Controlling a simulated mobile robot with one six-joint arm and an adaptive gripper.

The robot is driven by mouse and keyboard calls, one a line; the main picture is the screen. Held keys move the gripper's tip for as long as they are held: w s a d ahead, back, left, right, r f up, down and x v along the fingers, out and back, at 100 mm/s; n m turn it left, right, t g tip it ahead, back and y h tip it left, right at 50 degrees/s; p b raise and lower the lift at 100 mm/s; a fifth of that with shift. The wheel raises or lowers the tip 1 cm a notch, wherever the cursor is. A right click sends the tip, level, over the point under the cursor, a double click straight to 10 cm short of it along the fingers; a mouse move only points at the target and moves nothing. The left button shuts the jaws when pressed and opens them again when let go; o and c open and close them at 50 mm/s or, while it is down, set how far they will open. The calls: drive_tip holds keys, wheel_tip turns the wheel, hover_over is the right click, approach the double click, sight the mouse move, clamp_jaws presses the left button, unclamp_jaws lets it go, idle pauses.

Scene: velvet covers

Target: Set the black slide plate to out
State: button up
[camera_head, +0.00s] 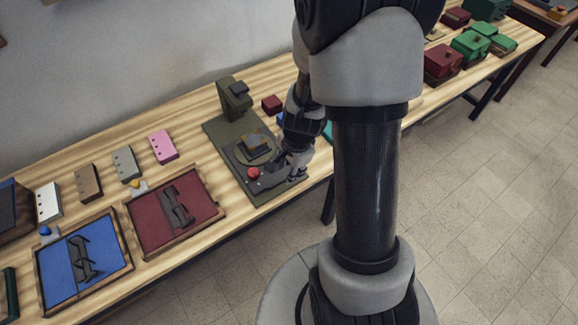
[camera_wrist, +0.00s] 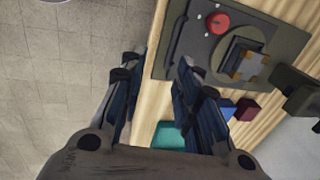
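An olive machine base (camera_head: 218,133) lies on the wooden table, with an upright olive post at its back. On it is a round disc carrying a dark square plate (camera_wrist: 238,58) with tan pieces on top; it also shows in the head view (camera_head: 256,143). This looks like the black slide plate, but I cannot tell for sure or read its setting. A red knob (camera_wrist: 218,22) sits beside the disc. A dark bar (camera_wrist: 179,42) runs along the base's front edge. My gripper (camera_wrist: 156,70) is open and empty near that edge; in the head view it is partly hidden.
A red tray (camera_head: 150,238) and a blue tray (camera_head: 55,293), each with dark eyeglass-like pieces, stand to the left. Several coloured blocks line the back, including a pink one (camera_head: 163,147). A small dark red box (camera_head: 271,104) stands right of the machine.

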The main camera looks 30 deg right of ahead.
wheel_tip(320, 180, up, 7)
drive_tip(key=s+p, duration=0.1)
drive_tip(key=p, duration=0.5)
drive_tip(key=shift+s+r, duration=0.2)
idle(0.5)
wheel_tip(320, 180, up, 12)
drive_tip(key=s, duration=0.2)
drive_tip(key=shift+s, duration=0.15)
drive_tip(key=shift+d+f, duration=0.1)
drive_tip(key=shift+f, duration=0.05)
